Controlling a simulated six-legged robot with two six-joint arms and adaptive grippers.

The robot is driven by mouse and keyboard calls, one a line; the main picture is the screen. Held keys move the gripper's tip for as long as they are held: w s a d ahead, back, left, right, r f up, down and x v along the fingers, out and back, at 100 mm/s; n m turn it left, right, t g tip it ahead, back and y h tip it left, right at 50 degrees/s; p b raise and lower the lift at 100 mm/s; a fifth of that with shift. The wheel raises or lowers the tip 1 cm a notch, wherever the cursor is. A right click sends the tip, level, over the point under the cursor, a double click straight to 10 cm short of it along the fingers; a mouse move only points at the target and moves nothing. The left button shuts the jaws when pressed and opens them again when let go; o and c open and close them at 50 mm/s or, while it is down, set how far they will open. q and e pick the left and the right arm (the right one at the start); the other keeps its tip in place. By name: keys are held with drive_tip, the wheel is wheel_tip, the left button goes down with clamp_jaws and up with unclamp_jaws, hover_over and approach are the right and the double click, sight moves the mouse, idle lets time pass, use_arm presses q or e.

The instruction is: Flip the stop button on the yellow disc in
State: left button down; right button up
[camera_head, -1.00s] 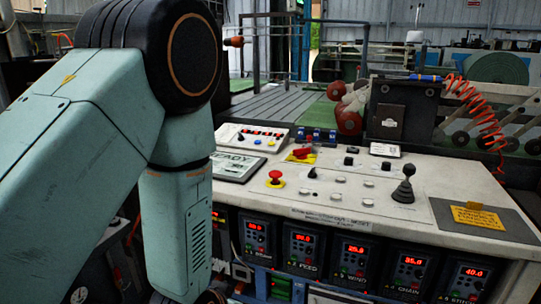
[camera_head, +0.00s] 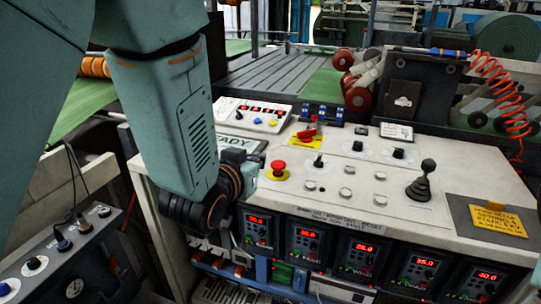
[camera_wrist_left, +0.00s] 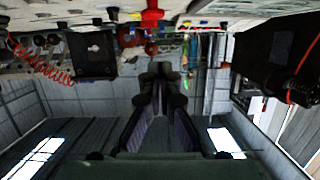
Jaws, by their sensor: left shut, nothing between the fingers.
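The red mushroom stop button (camera_head: 279,165) stands upright on its yellow disc (camera_head: 278,175), near the front left of the pale console top. My left gripper (camera_head: 240,163) is just left of the button, partly hidden by my wrist, and appears apart from it. In the left wrist view, which looks upside down, the shut, empty fingers (camera_wrist_left: 160,75) are in the middle. A red button (camera_wrist_left: 152,15) with a yellow edge shows above them at the top. My right gripper is in neither view.
A red rotary handle (camera_head: 306,134) on a yellow plate sits behind the button. Small knobs and a black joystick (camera_head: 421,182) stand to its right. Drive displays (camera_head: 308,240) line the console front.

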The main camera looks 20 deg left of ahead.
use_arm(q)
hover_over(278, 167)
drive_tip(key=a, duration=0.1)
drive_tip(key=shift+f, duration=0.75)
drive_tip(key=shift+s+f+b, duration=0.1)
drive_tip(key=shift+f+b, duration=0.2)
drive_tip(key=shift+f, duration=0.65)
drive_tip(key=shift+s+d+f, duration=0.25)
drive_tip(key=shift+s+f, duration=0.05)
drive_tip(key=shift+f, duration=0.4)
drive_tip(key=shift+w+a+f, duration=0.1)
drive_tip(key=shift+a+f, duration=0.05)
drive_tip(key=shift+f, duration=0.05)
drive_tip(key=shift+w, duration=0.15)
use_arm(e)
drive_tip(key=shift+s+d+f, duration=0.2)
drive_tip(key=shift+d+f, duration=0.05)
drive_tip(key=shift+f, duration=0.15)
use_arm(q)
drive_tip(key=shift+f, duration=0.1)
